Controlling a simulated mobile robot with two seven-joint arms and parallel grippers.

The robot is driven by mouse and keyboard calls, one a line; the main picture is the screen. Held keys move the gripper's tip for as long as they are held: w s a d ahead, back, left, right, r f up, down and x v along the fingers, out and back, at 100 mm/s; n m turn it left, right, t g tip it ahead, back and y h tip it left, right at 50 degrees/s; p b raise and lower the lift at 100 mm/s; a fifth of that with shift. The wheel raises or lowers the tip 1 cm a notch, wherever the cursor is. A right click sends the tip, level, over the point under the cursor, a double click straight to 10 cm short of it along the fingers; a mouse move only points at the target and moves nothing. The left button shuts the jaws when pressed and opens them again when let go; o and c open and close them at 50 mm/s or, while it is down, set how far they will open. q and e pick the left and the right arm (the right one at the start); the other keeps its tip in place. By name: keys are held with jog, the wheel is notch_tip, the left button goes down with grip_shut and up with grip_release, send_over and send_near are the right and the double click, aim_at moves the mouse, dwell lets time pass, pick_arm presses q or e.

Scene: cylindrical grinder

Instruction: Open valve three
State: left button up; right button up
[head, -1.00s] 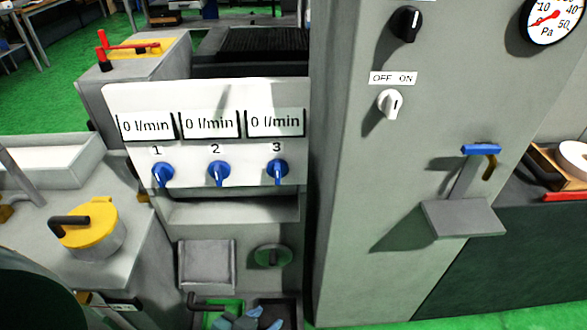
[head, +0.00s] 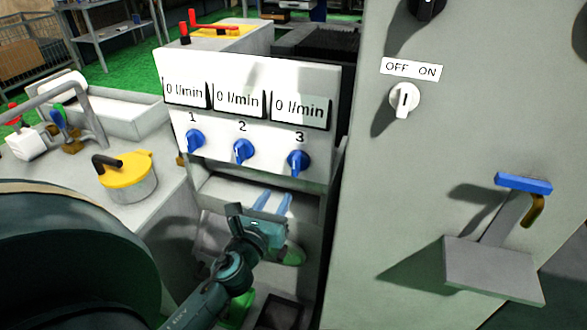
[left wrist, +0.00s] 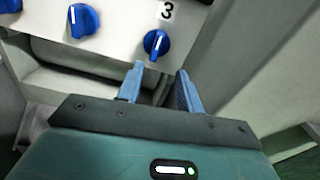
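Valve three is a blue knob (head: 298,162) under the number 3 on the white panel (head: 316,166). It also shows in the left wrist view as a blue knob (left wrist: 157,44) with a white mark, just beyond my fingertips. The display above it (head: 299,108) reads 0 l/min. Valves one (head: 194,140) and two (head: 243,151) are like knobs to its left. My left gripper (head: 273,197) is below the panel, under valves two and three. Its two blue fingers (left wrist: 160,72) are apart, with nothing between them. My right gripper is in neither view.
A grey cabinet with a white OFF/ON switch (head: 404,100) stands right of the panel. A bracket with a blue-topped lever (head: 523,183) juts from it. A yellow-lidded pot (head: 128,177) stands at the left. A recessed ledge lies below the panel.

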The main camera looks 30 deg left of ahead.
aim_at(294, 163)
pick_arm(q)
jog(key=shift+m, duration=0.5)
jog(key=x, duration=0.9)
jog(key=p+x, duration=0.1)
jog(key=x, duration=0.3)
jog(key=shift+w+a+r, duration=0.2)
jog(key=shift+a+r, duration=0.05)
jog(key=shift+r, duration=0.1)
grip_shut()
